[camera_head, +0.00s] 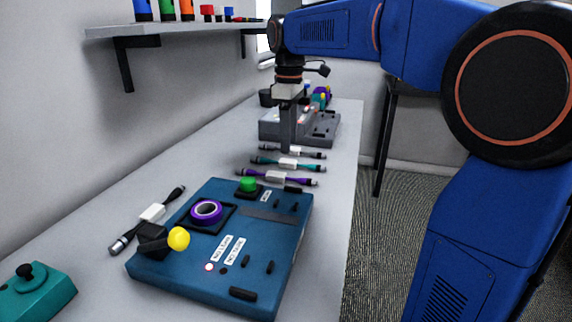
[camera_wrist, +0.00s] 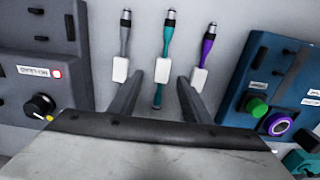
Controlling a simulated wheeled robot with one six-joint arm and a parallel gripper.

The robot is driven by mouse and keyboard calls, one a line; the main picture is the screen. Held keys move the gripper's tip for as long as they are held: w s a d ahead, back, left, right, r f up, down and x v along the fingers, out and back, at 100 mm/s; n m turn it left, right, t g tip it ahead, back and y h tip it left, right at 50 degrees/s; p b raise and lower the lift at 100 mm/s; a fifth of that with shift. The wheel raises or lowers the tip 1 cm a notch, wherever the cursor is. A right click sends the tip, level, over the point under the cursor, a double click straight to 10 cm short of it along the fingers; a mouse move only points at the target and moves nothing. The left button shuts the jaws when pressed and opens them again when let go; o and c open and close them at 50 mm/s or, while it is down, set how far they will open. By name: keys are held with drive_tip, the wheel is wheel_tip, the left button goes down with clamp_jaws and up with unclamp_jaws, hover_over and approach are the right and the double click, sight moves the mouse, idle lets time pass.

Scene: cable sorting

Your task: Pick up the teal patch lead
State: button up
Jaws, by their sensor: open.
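The teal patch lead (camera_head: 268,160) lies on the bench between a grey lead (camera_head: 313,153) and a purple lead (camera_head: 299,181). It has dark ends and a white tag. In the wrist view the teal lead (camera_wrist: 167,42) runs up the picture, its white tag (camera_wrist: 162,70) between the fingertips. My gripper (camera_head: 288,148) is open and empty, pointing down over the row of leads. In the wrist view my gripper (camera_wrist: 161,82) has one finger on each side of the teal lead. I cannot tell how far the tips are above the bench.
A blue panel box (camera_head: 225,275) with a green button and purple ring stands nearer. A grey box (camera_head: 270,130) stands beyond the leads. A black lead (camera_head: 176,194) lies by the wall, a teal box (camera_head: 50,300) at front left. A shelf (camera_head: 170,28) hangs above.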

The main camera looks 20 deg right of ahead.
sight(288, 160)
drive_tip(key=shift+s+a+f, duration=0.15)
drive_tip(key=shift+f, duration=2.45)
drive_tip(key=shift+c, duration=0.4)
clamp_jaws()
